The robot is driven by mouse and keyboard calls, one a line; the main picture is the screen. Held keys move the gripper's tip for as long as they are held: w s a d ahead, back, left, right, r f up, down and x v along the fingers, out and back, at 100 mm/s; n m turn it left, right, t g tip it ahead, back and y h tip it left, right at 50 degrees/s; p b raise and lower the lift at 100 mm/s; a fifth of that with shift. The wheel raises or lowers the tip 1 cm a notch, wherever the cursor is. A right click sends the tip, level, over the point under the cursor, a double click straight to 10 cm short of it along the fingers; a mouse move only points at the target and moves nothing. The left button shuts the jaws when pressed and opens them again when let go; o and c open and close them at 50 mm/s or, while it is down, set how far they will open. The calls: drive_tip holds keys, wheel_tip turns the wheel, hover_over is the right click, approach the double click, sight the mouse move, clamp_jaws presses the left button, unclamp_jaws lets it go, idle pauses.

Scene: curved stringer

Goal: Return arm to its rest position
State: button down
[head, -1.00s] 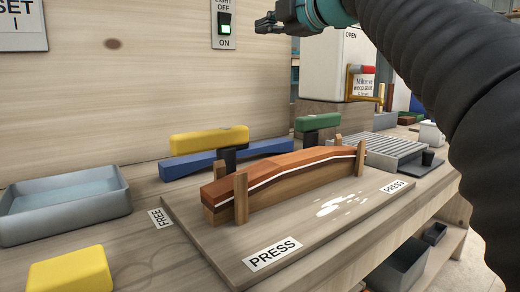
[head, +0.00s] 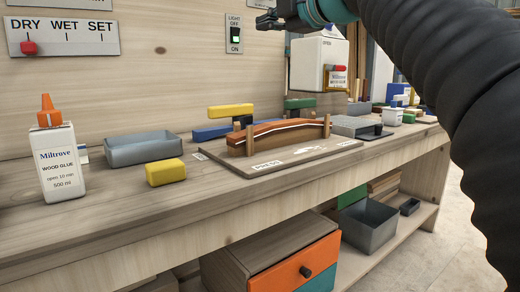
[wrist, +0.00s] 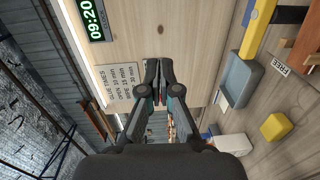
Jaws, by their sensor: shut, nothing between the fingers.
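My gripper (head: 268,20) is at the top of the head view, in front of the wooden back panel and above the bench. In the wrist view my gripper (wrist: 158,82) has its fingers together, shut and empty. My dark ribbed arm covers the right side of the head view. The curved stringer (head: 275,134), red-brown strips with a pale line, lies between wooden pegs on the press board (head: 215,155). My gripper is well above it and apart from it.
A glue bottle (head: 58,165), a grey tray (head: 143,149) and a yellow block (head: 165,172) stand on the left of the bench. A light switch (head: 235,35) is on the panel near my gripper. A white glue tank (head: 318,64) stands behind it. An orange drawer (head: 295,268) is below.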

drive_tip(key=s+d+f+m+g+h+p, duration=0.2)
drive_tip(key=s+f+m, duration=0.6)
drive_tip(key=f, duration=0.7)
drive_tip(key=s+d+f+m+g+h+p, duration=0.2)
drive_tip(key=s+d+f+m+h, duration=0.3)
drive_tip(key=f, duration=1)
drive_tip(key=s+d+f+m+g+h+p, duration=0.2)
drive_tip(key=s+d+f+m, duration=0.5)
drive_tip(key=s+f+m, duration=0.5)
wheel_tip(320, 180, down, 4)
drive_tip(key=s+g+h, duration=0.1)
drive_tip(key=s+g, duration=0.1)
drive_tip(key=shift+s, duration=0.35)
